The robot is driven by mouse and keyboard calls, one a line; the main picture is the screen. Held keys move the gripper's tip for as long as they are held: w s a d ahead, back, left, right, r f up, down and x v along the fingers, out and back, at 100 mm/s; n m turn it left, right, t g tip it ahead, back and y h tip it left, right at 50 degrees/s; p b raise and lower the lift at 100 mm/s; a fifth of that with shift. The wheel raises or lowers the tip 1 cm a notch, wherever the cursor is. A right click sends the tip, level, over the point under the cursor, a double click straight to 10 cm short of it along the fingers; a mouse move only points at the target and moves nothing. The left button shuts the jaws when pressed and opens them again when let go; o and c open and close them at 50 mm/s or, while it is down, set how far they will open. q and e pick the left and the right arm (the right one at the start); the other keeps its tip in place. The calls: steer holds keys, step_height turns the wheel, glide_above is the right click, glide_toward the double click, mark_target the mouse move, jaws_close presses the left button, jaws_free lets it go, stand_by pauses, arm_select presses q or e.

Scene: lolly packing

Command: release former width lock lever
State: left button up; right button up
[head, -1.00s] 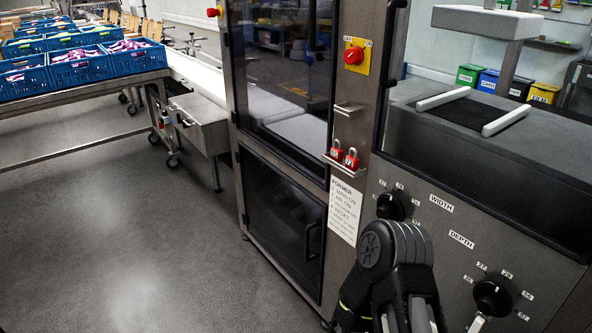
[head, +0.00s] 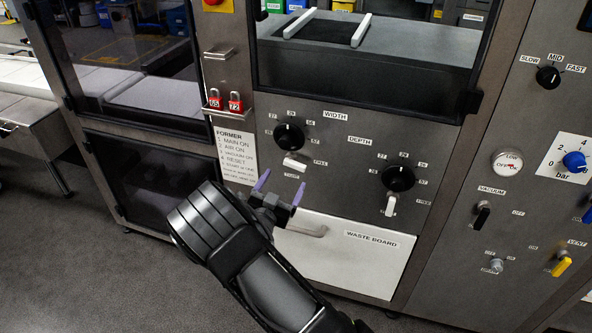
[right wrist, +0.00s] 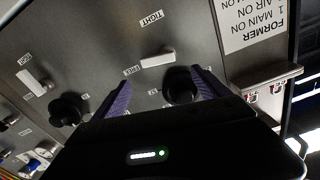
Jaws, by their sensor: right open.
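The width lock lever (head: 295,163) is a small white handle on the steel former panel, just below the black width knob (head: 288,137). My right gripper (head: 280,187) is open, its two purple fingers pointing up at the panel, below and slightly left of the lever in the head view. In the right wrist view, upside down, the lever (right wrist: 158,60) shows beyond and roughly between the open fingertips (right wrist: 162,76), with nothing held. TIGHT and FREE labels sit near it. Whether a finger touches the lever I cannot tell. My left gripper is not in view.
The depth knob (head: 398,178) and its white lever (head: 390,205) are to the right. A white waste board (head: 350,255) with a handle is below. Red padlocks (head: 235,102) hang at upper left. Vacuum and vent controls are further right.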

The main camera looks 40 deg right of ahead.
mark_target(294, 165)
steer(key=shift+s+d, duration=0.1)
steer(key=shift+d, duration=0.05)
steer(key=p+x, duration=0.1)
steer(key=x, duration=0.6)
steer(key=shift+w+d+f, duration=0.15)
steer(key=shift+w+d, duration=0.15)
steer(key=shift+c, duration=0.5)
